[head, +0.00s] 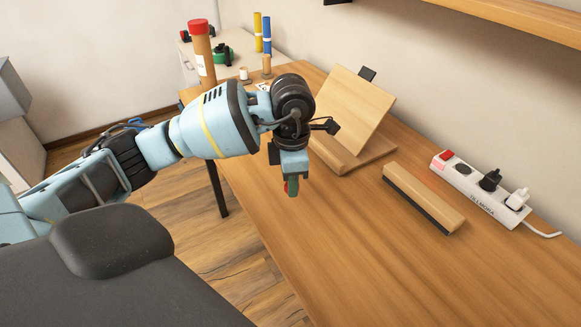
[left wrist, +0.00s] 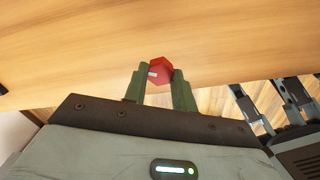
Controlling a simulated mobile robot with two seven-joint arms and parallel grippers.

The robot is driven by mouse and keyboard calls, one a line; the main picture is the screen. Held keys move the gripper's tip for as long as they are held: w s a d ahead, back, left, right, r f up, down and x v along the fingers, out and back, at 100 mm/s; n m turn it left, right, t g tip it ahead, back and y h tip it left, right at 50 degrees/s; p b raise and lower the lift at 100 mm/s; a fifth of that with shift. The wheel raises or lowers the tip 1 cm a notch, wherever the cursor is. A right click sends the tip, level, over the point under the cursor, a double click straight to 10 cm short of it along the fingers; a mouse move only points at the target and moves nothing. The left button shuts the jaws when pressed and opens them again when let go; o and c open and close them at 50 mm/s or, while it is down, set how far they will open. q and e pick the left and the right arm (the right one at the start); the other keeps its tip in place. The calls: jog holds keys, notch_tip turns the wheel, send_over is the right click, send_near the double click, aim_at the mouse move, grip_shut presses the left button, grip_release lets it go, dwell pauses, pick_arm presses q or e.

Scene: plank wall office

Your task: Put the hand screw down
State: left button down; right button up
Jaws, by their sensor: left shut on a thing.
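My left gripper (head: 291,187) hangs pointing down near the front-left edge of the wooden desk (head: 330,260). Its green fingers are shut on a small red thing, which I take to be the hand screw (left wrist: 160,71). In the left wrist view my left gripper (left wrist: 161,82) holds it between the fingertips, with desk wood behind it. My right gripper is not in view.
A wooden stand (head: 357,110) is behind the gripper. A wooden block with a dark base (head: 423,197) and a white power strip (head: 478,190) lie to the right. A red-capped tube (head: 201,58) stands at the far left. The desk's front middle is clear.

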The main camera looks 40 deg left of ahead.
pick_arm(q)
jog(key=w+a, duration=0.6)
jog(key=shift+w+f, duration=0.2)
jog(key=shift+f, duration=1.95)
jog(key=shift+f, duration=0.1)
jog(key=c, duration=1.1)
grip_release()
jog(key=shift+f, duration=0.1)
jog(key=shift+c, duration=0.2)
notch_tip(320, 180, up, 12)
jog(key=shift+r, duration=0.2)
